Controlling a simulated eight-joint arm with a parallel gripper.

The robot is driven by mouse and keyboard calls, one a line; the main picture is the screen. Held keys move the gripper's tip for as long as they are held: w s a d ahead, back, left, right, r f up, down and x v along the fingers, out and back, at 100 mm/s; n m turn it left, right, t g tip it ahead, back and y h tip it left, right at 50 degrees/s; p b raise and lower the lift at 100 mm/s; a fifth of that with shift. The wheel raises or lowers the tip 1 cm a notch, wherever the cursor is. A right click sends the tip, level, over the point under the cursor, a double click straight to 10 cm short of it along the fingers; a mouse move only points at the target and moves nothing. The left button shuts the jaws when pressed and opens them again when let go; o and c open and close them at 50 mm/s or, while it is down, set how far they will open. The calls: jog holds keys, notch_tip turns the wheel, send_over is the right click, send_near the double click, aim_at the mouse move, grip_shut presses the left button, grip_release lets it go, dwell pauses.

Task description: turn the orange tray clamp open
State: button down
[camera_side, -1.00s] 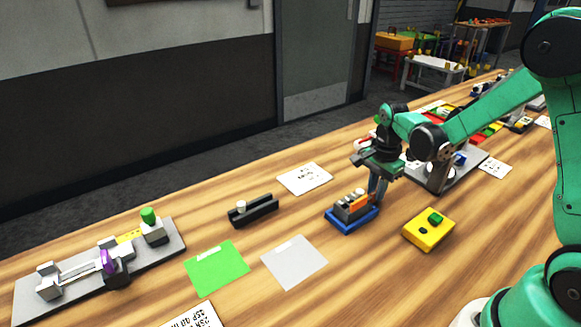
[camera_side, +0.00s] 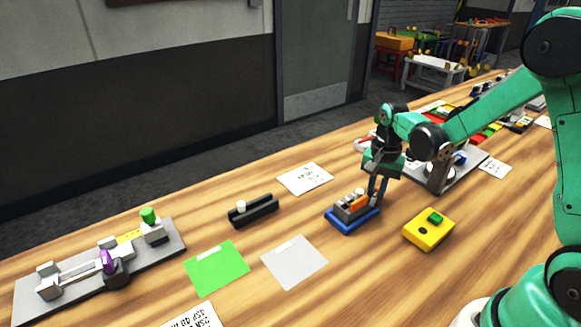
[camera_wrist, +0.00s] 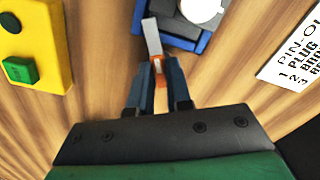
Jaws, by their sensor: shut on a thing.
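The blue tray (camera_side: 352,226) sits on the wooden table in the middle of the side view, with a grey block and pale round tops on it. The orange clamp (camera_side: 357,203) is at the tray's near right side. My gripper (camera_side: 377,196) points down beside it. In the wrist view my gripper (camera_wrist: 159,68) is shut on the orange clamp (camera_wrist: 157,62), which shows as a small bit between the fingertips. A light grey bar (camera_wrist: 152,38) extends from there towards the blue tray (camera_wrist: 185,42). The fingers hide most of the clamp.
A yellow box (camera_side: 428,231) with a green button stands right of the tray. A black holder (camera_side: 254,211) is to the left, with green (camera_side: 216,268) and grey (camera_side: 294,262) sheets in front. A grey fixture plate (camera_side: 436,180) stands close behind my gripper.

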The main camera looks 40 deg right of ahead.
jog(key=n, duration=1.2)
dwell(0.5)
jog(key=c, duration=0.8)
grip_release()
